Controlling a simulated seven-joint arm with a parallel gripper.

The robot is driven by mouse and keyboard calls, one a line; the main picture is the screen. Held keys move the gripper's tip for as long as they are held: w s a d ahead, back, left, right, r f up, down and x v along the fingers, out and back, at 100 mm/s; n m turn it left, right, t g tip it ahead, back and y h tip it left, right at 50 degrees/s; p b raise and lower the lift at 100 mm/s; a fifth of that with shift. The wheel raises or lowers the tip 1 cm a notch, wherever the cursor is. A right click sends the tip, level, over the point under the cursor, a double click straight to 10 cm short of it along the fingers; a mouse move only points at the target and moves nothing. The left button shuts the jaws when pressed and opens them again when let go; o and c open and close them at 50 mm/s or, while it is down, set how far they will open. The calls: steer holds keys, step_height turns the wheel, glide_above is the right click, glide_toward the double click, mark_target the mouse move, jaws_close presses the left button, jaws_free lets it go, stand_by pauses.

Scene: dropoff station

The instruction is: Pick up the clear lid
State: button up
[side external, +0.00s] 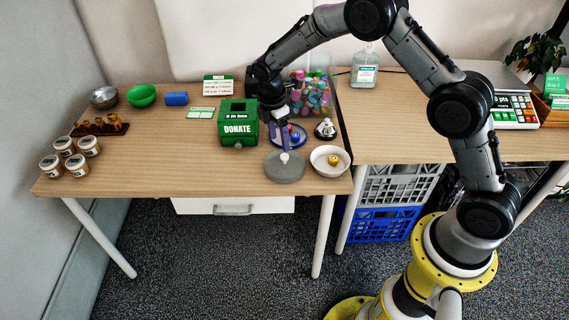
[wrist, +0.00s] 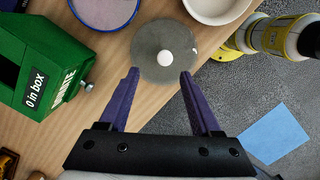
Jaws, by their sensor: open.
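The clear lid (side external: 285,168) is a round, greyish see-through disc with a white knob in its middle. It lies on the wooden table near the front edge, and it also shows in the wrist view (wrist: 150,62), near the top centre. My gripper (side external: 283,145) points down above the table, just behind the lid in the side view. In the wrist view my gripper (wrist: 159,75) has its two purple fingers apart with nothing between the tips, and the knob (wrist: 165,58) shows just beyond them.
The green donate box (side external: 238,126) stands left of my gripper. A white bowl (side external: 330,174) with a yellow item stands right of the lid. A blue-rimmed round dish (wrist: 128,20) is close by. A bin of colourful items (side external: 312,96) stands behind.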

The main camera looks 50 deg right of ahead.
mark_target(285, 155)
steer(key=shift+s+d+f, duration=0.2)
steer(key=shift+f, duration=0.8)
steer(key=shift+s+d+f, duration=0.15)
steer(key=shift+f, duration=0.9)
steer(key=shift+s+d+f, duration=0.2)
steer(key=shift+f, duration=0.8)
jaws_close()
